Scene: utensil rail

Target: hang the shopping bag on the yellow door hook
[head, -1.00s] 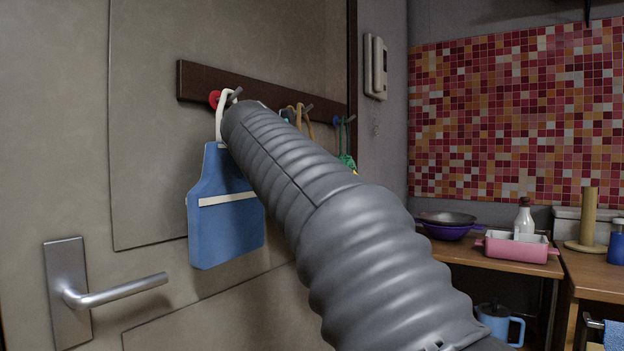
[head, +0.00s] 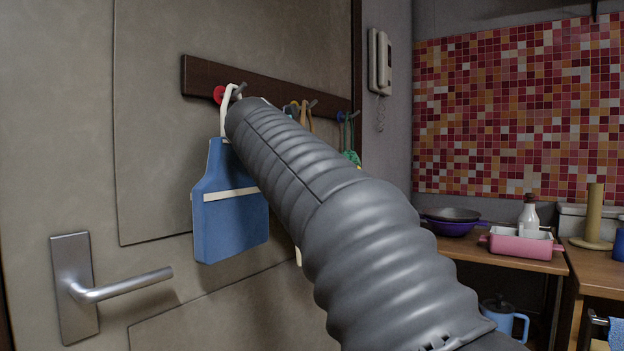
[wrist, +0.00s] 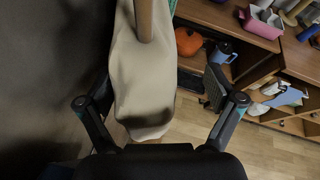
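The beige shopping bag (wrist: 142,85) hangs between the two fingers of my gripper (wrist: 160,88) in the wrist view, nearer the left finger. The fingers stand wide apart, with a clear gap between bag and right finger. In the head view a tan strap (head: 307,118) loops at a peg on the dark rail, beside a small yellowish disc (head: 294,107), apparently the yellow hook. Whether the strap is fully over that peg cannot be told. My arm hides most of the bag and my gripper there; a pale edge (head: 298,256) shows below the arm.
A blue apron (head: 230,215) hangs by a white loop at the red hook (head: 219,95). A green item (head: 351,157) hangs near the blue hook (head: 341,116). The door handle (head: 125,286) juts out lower left. A counter with a pink dish (head: 520,243) stands right.

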